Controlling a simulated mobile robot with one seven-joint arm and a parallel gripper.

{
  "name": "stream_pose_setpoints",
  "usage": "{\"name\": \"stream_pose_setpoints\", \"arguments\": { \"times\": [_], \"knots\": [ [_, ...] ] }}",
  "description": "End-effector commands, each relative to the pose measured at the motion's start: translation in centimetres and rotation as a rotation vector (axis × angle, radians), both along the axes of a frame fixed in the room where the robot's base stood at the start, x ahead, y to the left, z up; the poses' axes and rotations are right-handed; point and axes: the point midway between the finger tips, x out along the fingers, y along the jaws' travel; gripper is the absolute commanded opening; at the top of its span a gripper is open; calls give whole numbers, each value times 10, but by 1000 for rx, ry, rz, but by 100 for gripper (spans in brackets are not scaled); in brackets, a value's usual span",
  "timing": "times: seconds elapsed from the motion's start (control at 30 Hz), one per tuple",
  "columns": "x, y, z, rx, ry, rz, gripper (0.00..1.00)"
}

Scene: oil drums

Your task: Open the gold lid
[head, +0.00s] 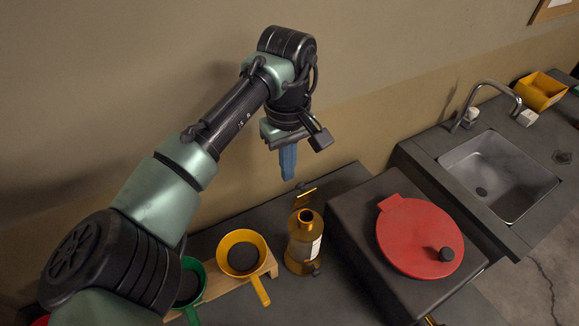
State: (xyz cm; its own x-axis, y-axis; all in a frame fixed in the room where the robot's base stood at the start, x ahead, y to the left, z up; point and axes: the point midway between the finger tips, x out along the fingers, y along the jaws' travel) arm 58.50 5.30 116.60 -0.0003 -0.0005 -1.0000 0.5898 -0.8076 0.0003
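A gold-brown container (301,250) with a pale label stands on the dark counter, left of the dark box. Its round neck shows a dark opening at the top. A flat gold piece (304,195), which looks like the lid, is just above and behind the neck in the picture. I cannot tell whether it is hinged to the container. My gripper (288,172) points down in the air, above and slightly left of the gold piece, apart from it. Its blue fingers overlap in this view, so their opening is hidden. No object shows in them.
A yellow funnel-like cup (244,254) and a green one (188,283) sit in a wooden rack (223,284) to the left. A red round lid (412,232) with a black knob lies on the dark box (350,212). A sink (498,175) is at right; the wall is behind.

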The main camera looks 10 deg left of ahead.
Motion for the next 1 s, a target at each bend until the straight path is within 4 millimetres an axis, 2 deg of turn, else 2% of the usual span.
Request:
{"name": "stream_pose_setpoints", "arguments": {
  "times": [1.0],
  "knots": [
    [15,11,2,1,1,-1,0]
  ]
}}
